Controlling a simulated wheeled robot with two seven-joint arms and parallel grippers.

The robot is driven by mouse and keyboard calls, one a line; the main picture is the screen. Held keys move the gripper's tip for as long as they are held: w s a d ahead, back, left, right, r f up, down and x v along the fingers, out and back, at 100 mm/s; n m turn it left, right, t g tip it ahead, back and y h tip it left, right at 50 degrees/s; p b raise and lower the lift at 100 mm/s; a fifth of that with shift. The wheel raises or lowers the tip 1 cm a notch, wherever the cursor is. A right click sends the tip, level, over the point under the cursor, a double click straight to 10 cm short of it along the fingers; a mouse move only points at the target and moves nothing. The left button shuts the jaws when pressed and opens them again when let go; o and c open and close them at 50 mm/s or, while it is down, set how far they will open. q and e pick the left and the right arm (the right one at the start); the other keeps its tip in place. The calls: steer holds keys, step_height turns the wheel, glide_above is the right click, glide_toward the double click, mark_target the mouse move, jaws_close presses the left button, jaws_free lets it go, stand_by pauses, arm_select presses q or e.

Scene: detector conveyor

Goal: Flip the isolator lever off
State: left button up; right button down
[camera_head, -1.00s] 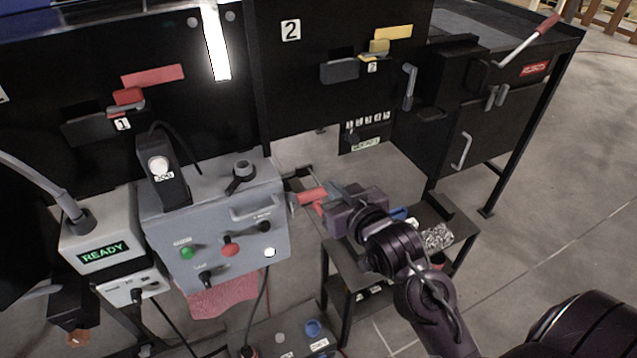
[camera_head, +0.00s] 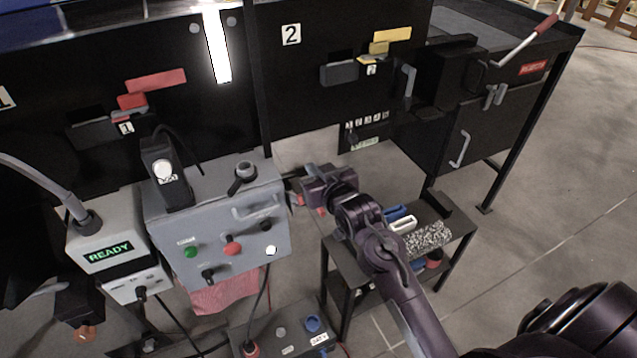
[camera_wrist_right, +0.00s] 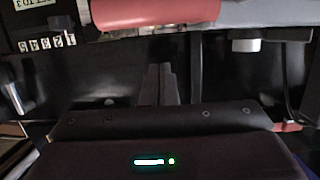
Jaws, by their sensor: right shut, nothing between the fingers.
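A red handle (camera_head: 299,200), which looks like the isolator lever, is at the right side of the grey control box (camera_head: 275,215). My right gripper (camera_head: 316,186) is beside the box's right edge and hides most of the handle in the head view. In the right wrist view, a thick red grip (camera_wrist_right: 155,12) runs across the top, beyond the fingers. My right gripper's fingertips (camera_wrist_right: 160,72) are together with nothing between them. I cannot tell whether they touch the handle or how far the lever is turned. My left gripper is not in view.
A low black stand (camera_head: 340,262) with blue, white and speckled pieces is below my right arm. A READY display (camera_head: 109,251) stands left of the control box. Black machine panels (camera_head: 300,95) stand behind. Open floor (camera_head: 540,200) lies right.

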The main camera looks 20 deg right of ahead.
steer(key=shift+s+f+p, duration=0.3)
steer(key=shift+s+f, duration=0.25)
steer(key=shift+f, duration=0.3)
steer(key=shift+s+f+p, duration=0.25)
steer(key=shift+s+f, duration=0.3)
steer(key=shift+f, duration=0.3)
steer(key=shift+f, duration=0.1)
